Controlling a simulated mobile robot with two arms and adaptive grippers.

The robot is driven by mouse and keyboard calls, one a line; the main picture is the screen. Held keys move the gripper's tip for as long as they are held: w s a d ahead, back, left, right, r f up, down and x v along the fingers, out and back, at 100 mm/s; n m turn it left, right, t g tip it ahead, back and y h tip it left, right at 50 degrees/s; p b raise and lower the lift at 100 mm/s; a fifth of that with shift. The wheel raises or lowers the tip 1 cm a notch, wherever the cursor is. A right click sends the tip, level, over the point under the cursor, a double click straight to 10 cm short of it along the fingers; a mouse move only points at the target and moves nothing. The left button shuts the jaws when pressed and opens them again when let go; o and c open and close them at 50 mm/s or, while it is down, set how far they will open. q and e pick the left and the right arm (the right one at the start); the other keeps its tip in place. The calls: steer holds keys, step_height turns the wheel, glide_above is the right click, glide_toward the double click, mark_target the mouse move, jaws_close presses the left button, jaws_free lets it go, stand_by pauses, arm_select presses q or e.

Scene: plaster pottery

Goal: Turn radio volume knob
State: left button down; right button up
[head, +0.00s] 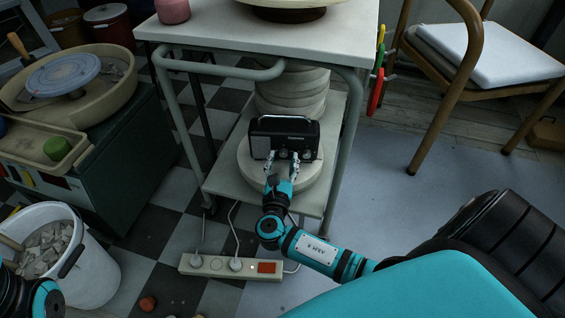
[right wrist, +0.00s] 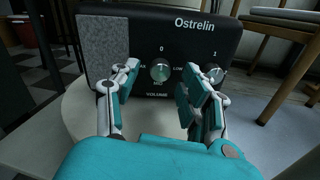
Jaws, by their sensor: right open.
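A black radio (head: 284,137) stands upright on a round pale slab on the lower shelf of a trolley; its front faces me. My right gripper (head: 281,164) is open in front of the radio; in the wrist view the right gripper (right wrist: 157,85) has one finger on each side of the knob, with gaps visible. Only part of my left arm shows at the lower left; its gripper is out of view.
The second knob (right wrist: 216,75) is just right of my right finger. The trolley's top (head: 340,45) overhangs the shelf, and its metal legs flank it. A power strip (head: 230,266) with cords lies on the floor below. A bucket of shards (head: 95,275) stands left; a chair (head: 480,60) stands right.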

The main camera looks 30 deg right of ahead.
steer(key=shift+w+d, duration=0.25)
jaws_close()
